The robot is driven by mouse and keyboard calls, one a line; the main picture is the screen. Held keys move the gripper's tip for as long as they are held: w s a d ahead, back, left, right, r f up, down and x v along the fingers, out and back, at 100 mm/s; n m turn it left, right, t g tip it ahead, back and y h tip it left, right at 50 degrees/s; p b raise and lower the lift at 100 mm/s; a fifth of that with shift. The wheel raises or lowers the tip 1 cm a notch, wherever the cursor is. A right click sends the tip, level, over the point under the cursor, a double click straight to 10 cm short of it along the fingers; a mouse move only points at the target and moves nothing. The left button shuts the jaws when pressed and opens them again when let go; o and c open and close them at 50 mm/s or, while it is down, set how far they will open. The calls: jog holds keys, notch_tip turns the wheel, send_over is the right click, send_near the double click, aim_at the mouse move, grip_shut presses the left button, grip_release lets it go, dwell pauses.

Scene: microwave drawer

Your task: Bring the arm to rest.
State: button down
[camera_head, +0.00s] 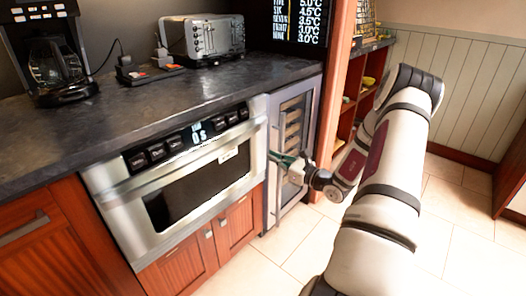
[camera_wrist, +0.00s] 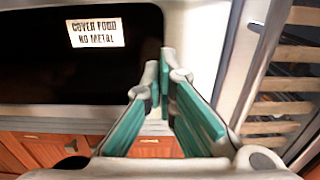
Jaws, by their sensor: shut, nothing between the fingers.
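My arm reaches from the lower right of the head view toward the microwave drawer. My gripper (camera_head: 274,157) is at the right edge of the microwave drawer (camera_head: 107,197), close in front of it. In the wrist view my gripper (camera_wrist: 164,75) has its green-padded fingers converging to their tips, shut with nothing between them. The drawer's dark window and its label (camera_wrist: 96,33) lie behind and left of the fingers.
A wine cooler (camera_head: 292,135) with wooden racks stands right of the microwave drawer. A dark counter (camera_head: 150,100) above holds a coffee maker (camera_head: 50,50) and a toaster (camera_head: 203,38). Wooden cabinet doors (camera_head: 236,228) are below. The tiled floor (camera_head: 460,230) at the right is clear.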

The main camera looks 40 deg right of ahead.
jog(key=shift+s+d+f+p, duration=0.1)
jog(key=shift+s+p, duration=0.1)
jog(key=shift+s, duration=1)
jog(key=shift+s+d+p, duration=0.1)
jog(key=shift+s+p, duration=0.05)
jog(key=shift+s, duration=1)
jog(key=w+a+r+n+g+y, duration=0.1)
jog(key=a+r+n+g+y, duration=0.5)
jog(key=a, duration=0.5)
jog(key=w+a+r+n+g+y, duration=0.15)
jog(key=a+r+n+y, duration=0.25)
jog(key=a+r+n, duration=0.5)
jog(key=s+a+r+n+g+h, duration=0.1)
jog(key=s+a+r+n+g, duration=0.2)
jog(key=s+a+n+g, duration=0.5)
jog(key=s+a+r+n+g+h, duration=0.15)
jog(key=s+a, duration=0.45)
jog(key=a, duration=0.6)
jog(key=s+d+r+n+h, duration=0.2)
jog(key=s+n+h, duration=0.75)
jog(key=s, duration=0.85)
notch_tip(320, 180, up, 24)
jog(key=n+t+p, duration=0.1)
jog(key=t+p, duration=0.2)
jog(key=p, duration=1.9)
jog(key=shift+d+f, duration=0.15)
jog(key=shift+d, duration=0.2)
